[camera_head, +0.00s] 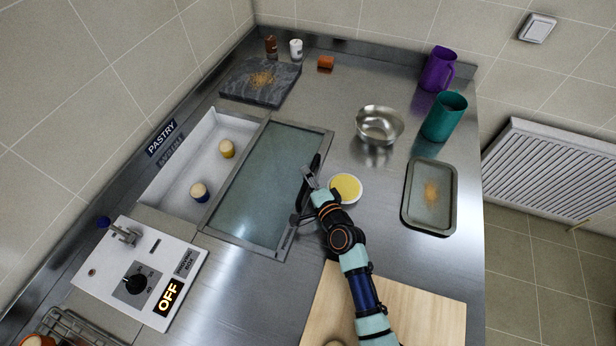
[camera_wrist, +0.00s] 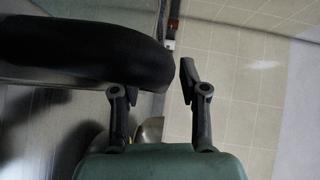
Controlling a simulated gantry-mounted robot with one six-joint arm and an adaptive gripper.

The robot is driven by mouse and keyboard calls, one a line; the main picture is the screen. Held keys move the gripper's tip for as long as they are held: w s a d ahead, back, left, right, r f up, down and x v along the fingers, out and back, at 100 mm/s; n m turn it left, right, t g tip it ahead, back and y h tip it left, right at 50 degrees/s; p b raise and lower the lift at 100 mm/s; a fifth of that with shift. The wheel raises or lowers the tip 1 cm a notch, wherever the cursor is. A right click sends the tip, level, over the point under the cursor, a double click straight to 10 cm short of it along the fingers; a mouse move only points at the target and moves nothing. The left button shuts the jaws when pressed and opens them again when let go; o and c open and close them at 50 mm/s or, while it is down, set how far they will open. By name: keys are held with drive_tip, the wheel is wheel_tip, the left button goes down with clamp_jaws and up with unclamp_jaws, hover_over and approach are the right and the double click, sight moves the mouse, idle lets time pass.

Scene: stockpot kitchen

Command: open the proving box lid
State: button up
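The proving box is set into the steel counter, with its white well (camera_head: 180,172) showing uncovered on the left. Two small pots with pale tops, one upper (camera_head: 227,148) and one lower (camera_head: 200,191), stand in it. The framed glass lid (camera_head: 262,185) lies flat over the right part. A black handle (camera_head: 314,165) runs along the lid's right edge, partly behind my gripper. My gripper (camera_head: 302,196) is at that edge with fingers spread. In the wrist view the dark handle (camera_wrist: 80,55) ends near the open fingers (camera_wrist: 157,95); I cannot tell whether they touch it.
A control panel (camera_head: 135,275) reading OFF is at lower left. A yellow-filled bowl (camera_head: 346,188) sits close right of my gripper. A steel bowl (camera_head: 379,124), teal jug (camera_head: 444,117), purple jug (camera_head: 437,70) and tray (camera_head: 430,197) stand farther right. A wooden board (camera_head: 420,310) is in front.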

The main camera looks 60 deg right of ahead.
drive_tip(key=v, duration=1.2)
idle(0.3)
